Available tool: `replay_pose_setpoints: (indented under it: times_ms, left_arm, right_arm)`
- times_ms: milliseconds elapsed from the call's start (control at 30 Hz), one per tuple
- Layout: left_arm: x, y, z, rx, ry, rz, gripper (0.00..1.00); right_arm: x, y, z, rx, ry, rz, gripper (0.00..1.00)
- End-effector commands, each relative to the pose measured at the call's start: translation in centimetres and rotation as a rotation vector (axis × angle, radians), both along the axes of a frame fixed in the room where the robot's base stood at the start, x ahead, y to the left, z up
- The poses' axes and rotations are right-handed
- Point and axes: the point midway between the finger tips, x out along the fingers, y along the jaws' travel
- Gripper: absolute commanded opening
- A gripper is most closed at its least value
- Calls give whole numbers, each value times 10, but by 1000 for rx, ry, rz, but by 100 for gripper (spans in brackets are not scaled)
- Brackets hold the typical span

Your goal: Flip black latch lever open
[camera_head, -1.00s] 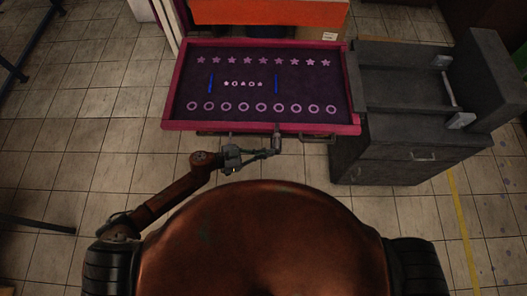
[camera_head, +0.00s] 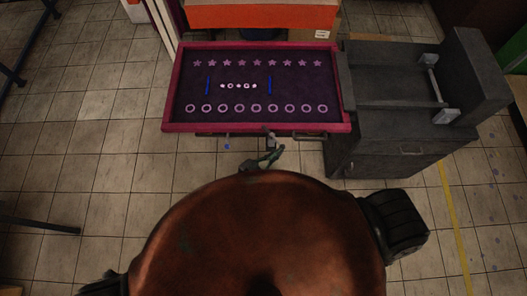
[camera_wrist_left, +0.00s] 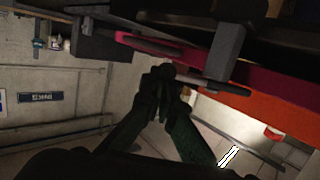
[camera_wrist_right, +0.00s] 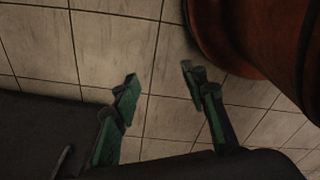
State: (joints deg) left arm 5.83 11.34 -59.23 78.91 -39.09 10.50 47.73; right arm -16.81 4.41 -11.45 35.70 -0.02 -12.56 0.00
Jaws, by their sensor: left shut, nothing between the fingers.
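The latch (camera_head: 270,142) is a small dark piece at the middle of the front edge of the magenta-framed tray. In the left wrist view a dark grey block (camera_wrist_left: 226,52) and a dark bar (camera_wrist_left: 205,82) show at the magenta edge; I take these for the latch and its lever. My left gripper (camera_head: 277,153) is shut and empty just below it. In the left wrist view its green fingertips (camera_wrist_left: 163,92) meet at the bar's near end; contact cannot be told. My right gripper (camera_wrist_right: 162,85) is open and empty over the floor, outside the head view.
The tray (camera_head: 167,95) holds rows of stars and rings and two blue strips. A dark grey cabinet (camera_head: 385,150) with a frame on top stands to its right. Handles (camera_head: 310,136) stick out below the tray's front edge. Tiled floor lies open to the left.

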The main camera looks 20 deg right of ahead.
Motion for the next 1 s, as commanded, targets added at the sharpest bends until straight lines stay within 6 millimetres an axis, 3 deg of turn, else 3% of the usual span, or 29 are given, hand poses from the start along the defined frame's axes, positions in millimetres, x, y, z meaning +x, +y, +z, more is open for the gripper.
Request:
replay_pose_setpoints:
  times_ms: [433, 1000]
  left_arm:
    - [4, -40, 1, -1, 0, -5, 0]
    - [22, -68, -1, 0, 0, -5, 0]
  right_arm:
    - [-16, -2, 10, -3, 19, -4, 40]
    - [-7, -4, 9, -4, 9, -1, 40]
